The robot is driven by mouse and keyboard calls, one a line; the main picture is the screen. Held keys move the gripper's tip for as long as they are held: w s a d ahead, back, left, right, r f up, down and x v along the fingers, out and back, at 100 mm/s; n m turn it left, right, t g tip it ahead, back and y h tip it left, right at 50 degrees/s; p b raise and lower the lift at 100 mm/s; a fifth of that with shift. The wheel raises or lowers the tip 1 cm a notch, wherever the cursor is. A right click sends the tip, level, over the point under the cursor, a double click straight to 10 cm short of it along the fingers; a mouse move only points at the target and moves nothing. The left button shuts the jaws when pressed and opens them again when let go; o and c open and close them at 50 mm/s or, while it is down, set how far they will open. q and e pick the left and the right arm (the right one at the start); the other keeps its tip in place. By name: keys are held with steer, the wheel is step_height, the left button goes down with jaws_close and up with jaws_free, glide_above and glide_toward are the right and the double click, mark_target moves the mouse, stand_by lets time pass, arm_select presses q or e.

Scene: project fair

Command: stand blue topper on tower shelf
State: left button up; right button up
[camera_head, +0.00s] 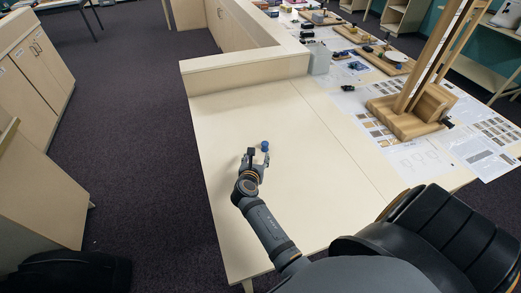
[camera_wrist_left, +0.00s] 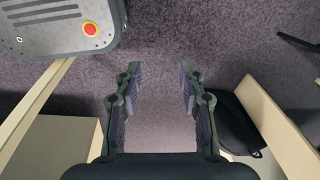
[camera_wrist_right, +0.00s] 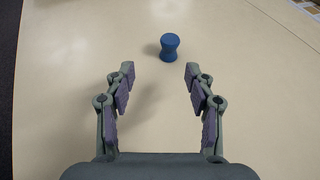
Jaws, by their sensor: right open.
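The blue topper (camera_head: 265,146) stands upright on the pale tabletop, a small waisted piece that also shows in the right wrist view (camera_wrist_right: 169,47). My right gripper (camera_head: 254,156) is open and empty. In the right wrist view its fingertips (camera_wrist_right: 159,72) lie apart, with the topper just beyond them and between their lines. A tall wooden tower (camera_head: 410,115) stands at the right of the table; I cannot make out which part is its shelf. My left gripper (camera_wrist_left: 159,75) is open and empty above the dark carpet, out of the head view.
Printed sheets (camera_head: 480,150) lie around the tower. A low wooden wall (camera_head: 245,72) borders the table's far left, with a grey container (camera_head: 319,58) at its end. Wooden boards with small objects (camera_head: 385,58) lie farther back. The tabletop around the topper is clear.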

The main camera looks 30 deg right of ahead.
mark_target(264, 148)
steer(key=b+x, duration=0.2)
steer(key=x, duration=0.1)
steer(key=s+b+x, duration=0.1)
steer(key=x, duration=0.1)
steer(key=shift+w+d+f, duration=0.1)
steer(key=shift+d+f, duration=0.2)
steer(key=shift+d, duration=0.15)
steer(key=shift+w+b, duration=0.45)
steer(key=shift+w, duration=0.15)
steer(key=d+b, duration=0.1)
steer(key=w+d+f+b, duration=0.1)
steer(key=b, duration=0.1)
steer(key=w+d+f+b, duration=0.1)
steer(key=shift+w+d+b, duration=0.15)
steer(key=shift+d+b, duration=0.2)
steer(key=shift+b, duration=0.05)
steer(key=shift+w+d+f, duration=0.1)
steer(key=shift+w, duration=0.25)
arm_select(q)
step_height(264, 148, down, 9)
steer(key=d, duration=0.2)
steer(key=shift+s+d, duration=0.2)
steer(key=shift+d, duration=0.05)
arm_select(e)
steer(key=shift+r, duration=0.25)
steer(key=shift+c, duration=0.3)
